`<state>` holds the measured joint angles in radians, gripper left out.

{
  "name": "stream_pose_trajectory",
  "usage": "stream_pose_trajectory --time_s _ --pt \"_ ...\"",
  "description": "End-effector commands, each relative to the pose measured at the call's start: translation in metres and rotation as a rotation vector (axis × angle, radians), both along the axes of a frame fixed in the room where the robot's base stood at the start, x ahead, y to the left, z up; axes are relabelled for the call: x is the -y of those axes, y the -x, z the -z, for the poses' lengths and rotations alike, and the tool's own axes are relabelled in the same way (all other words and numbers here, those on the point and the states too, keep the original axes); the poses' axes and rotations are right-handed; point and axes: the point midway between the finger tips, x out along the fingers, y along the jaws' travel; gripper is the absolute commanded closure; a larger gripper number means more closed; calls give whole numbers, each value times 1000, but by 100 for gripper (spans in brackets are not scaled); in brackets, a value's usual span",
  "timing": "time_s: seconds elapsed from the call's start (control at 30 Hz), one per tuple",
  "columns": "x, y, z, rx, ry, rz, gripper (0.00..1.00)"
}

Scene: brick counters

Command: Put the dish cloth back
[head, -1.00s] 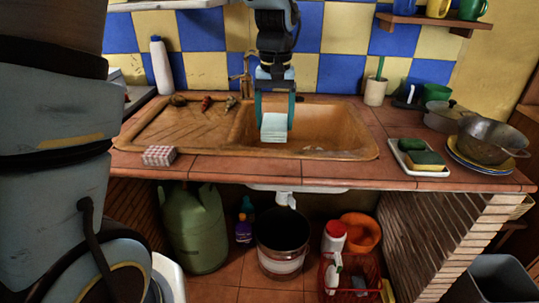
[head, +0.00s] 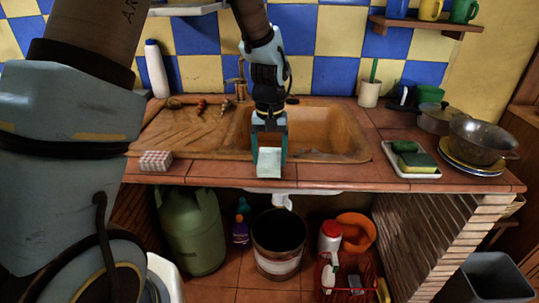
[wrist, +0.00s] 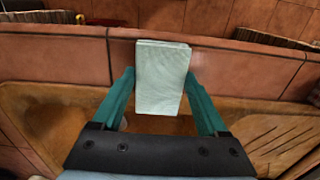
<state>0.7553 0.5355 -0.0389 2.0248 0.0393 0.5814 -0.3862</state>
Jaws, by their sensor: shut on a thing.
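The dish cloth (head: 269,168) is a pale green folded block. It hangs between the fingers of my gripper (head: 269,157), at the front rim of the brown sink (head: 325,152). In the wrist view the cloth (wrist: 162,80) sits between the two teal fingers of my gripper (wrist: 162,95), which are shut on it. It shows against the tiled front edge of the counter (wrist: 60,55). I cannot tell its exact height above the edge.
A red-and-white checked block (head: 156,161) lies at the counter's front left. A white tray (head: 393,162) with sponges and stacked plates with a metal colander (head: 483,138) stand on the right. Below are a green gas cylinder (head: 190,230), a dark bucket (head: 278,262) and a red basket (head: 350,283).

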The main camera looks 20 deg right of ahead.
Motion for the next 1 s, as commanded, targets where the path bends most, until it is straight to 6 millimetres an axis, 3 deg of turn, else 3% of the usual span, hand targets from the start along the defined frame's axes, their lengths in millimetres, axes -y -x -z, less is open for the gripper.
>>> stream_pose_trajectory --time_s 0.17,0.2,0.37,0.77,1.0 --pt "0 0 6 0 0 0 68" --pt "0 0 5 0 0 0 19" --pt "0 0 5 0 0 0 1" --pt "1 -1 -6 3 3 0 0" --pt "1 -1 -53 5 6 0 0"
